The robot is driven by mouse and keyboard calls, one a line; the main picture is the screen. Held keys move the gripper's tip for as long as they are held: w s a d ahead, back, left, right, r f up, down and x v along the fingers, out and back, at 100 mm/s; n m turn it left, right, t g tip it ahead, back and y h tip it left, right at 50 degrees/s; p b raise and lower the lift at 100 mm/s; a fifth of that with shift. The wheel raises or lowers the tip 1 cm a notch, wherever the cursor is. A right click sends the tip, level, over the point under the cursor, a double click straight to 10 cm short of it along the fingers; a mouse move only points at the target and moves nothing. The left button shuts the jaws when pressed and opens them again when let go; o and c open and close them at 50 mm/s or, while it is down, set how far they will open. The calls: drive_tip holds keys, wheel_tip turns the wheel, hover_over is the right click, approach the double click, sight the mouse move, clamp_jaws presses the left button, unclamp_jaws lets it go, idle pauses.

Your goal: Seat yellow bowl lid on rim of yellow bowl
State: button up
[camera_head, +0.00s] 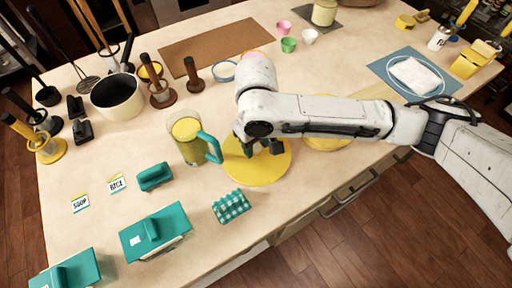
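A round, flat yellow disc (257,172), which looks like the yellow bowl lid, is at the middle of the counter. My gripper (261,149) points down over its far half, with dark fingers close to the disc. The fingers and wrist hide the disc's centre, so I cannot tell whether they touch or hold a knob. A second round yellow thing (328,145), perhaps the yellow bowl, lies to the right. My forearm covers most of it, and only its near edge shows clearly.
A glass jug (190,142) with a teal handle stands close left of the disc. A teal checked holder (231,206) and a teal block (154,176) lie nearer. A cream pot (118,97) stands at left. The counter's front edge is close below the disc.

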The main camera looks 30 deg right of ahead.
sight(256, 146)
drive_tip(key=c, duration=0.6)
drive_tip(key=shift+c, duration=0.2)
wheel_tip(256, 146, up, 7)
drive_tip(key=p, duration=0.7)
drive_tip(key=shift+r, duration=0.1)
